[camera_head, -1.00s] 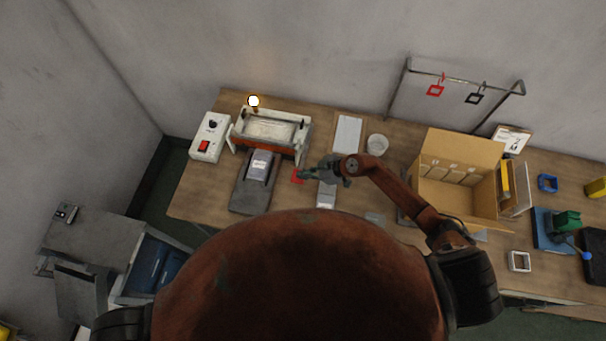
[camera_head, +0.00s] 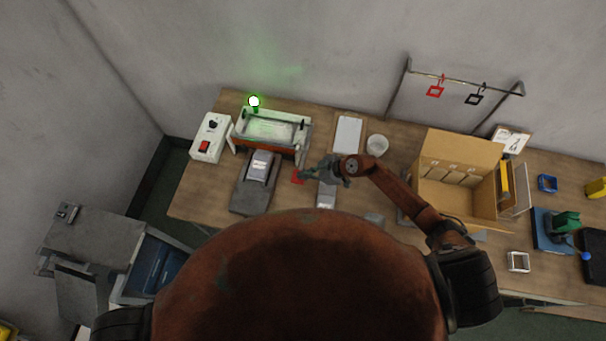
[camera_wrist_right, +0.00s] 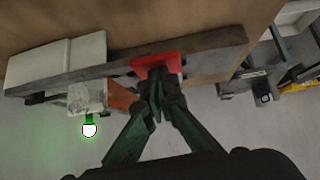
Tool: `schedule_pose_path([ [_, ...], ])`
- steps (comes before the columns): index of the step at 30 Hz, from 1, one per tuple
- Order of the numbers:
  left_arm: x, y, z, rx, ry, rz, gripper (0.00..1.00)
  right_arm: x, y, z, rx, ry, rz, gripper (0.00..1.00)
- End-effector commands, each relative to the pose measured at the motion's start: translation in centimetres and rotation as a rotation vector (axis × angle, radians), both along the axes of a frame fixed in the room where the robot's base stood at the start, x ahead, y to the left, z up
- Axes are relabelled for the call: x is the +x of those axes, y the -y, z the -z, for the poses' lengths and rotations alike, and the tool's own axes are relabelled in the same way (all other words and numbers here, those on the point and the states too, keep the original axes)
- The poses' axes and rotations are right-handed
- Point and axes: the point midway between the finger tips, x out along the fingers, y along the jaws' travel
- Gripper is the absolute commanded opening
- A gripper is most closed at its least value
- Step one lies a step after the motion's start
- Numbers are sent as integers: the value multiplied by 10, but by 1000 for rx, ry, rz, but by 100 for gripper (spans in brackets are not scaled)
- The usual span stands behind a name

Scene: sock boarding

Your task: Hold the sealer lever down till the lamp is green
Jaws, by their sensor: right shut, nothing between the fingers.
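The sealer (camera_head: 303,137) is a pale frame with an orange-brown front, at the back left of the bench. Its lamp (camera_head: 254,101) glows green and casts green light on the wall; it also glows in the right wrist view (camera_wrist_right: 90,130). A red pad (camera_head: 297,177), apparently the lever's grip, lies just in front of the sealer; it shows larger in the right wrist view (camera_wrist_right: 160,62). My right gripper (camera_head: 306,172) is shut and empty, its fingertips at the red pad in the right wrist view (camera_wrist_right: 158,84). They appear to touch it. My left gripper is not in view.
A white box with a red switch (camera_head: 203,146) stands left of the sealer. A dark grey stand (camera_head: 247,198) is in front of it.

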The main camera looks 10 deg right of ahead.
Motion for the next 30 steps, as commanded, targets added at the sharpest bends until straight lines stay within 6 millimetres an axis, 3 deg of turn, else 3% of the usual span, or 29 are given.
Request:
schedule_pose_path([
  [2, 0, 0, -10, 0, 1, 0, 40, -9, 6, 5, -20, -21, -4, 0],
  [13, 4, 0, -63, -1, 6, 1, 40, -4, -2, -44, -3, -3, -5, 0],
  [21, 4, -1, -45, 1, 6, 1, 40, -19, 41, -81, -2, 3, -3, 0],
  [30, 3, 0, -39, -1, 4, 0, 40, -28, 62, -108, 1, 3, -4, 0],
])
